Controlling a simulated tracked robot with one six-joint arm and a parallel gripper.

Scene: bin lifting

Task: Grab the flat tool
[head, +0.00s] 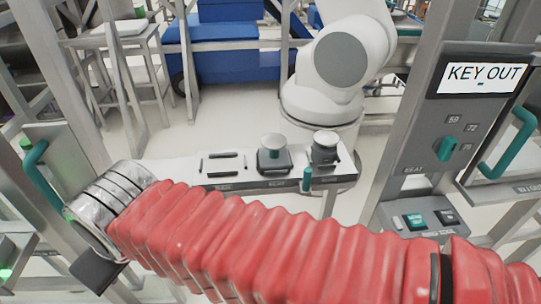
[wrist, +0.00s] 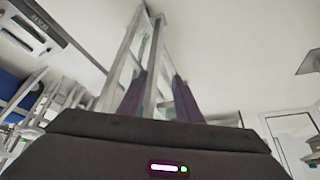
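A light shelf (head: 185,172) stands in front of a white robot arm in the head view. On its left part lie thin dark flat pieces (head: 223,174); I cannot tell whether they are the flat tool or its holder. To their right stand two upright dark tool pieces with pale round tops, the middle one (head: 273,158) and the right one (head: 325,150). In the wrist view the two dark purple fingers of my gripper (wrist: 159,90) stand apart with nothing between them. The gripper is not clearly seen in the head view, and no tool shows in the wrist view.
A white robot arm (head: 340,60) stands behind the shelf. A grey panel post marked KEY OUT (head: 483,77) rises at right, with teal handles and a knob. A grey frame with a teal handle (head: 40,175) is at left. Pale floor (head: 235,115) lies behind.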

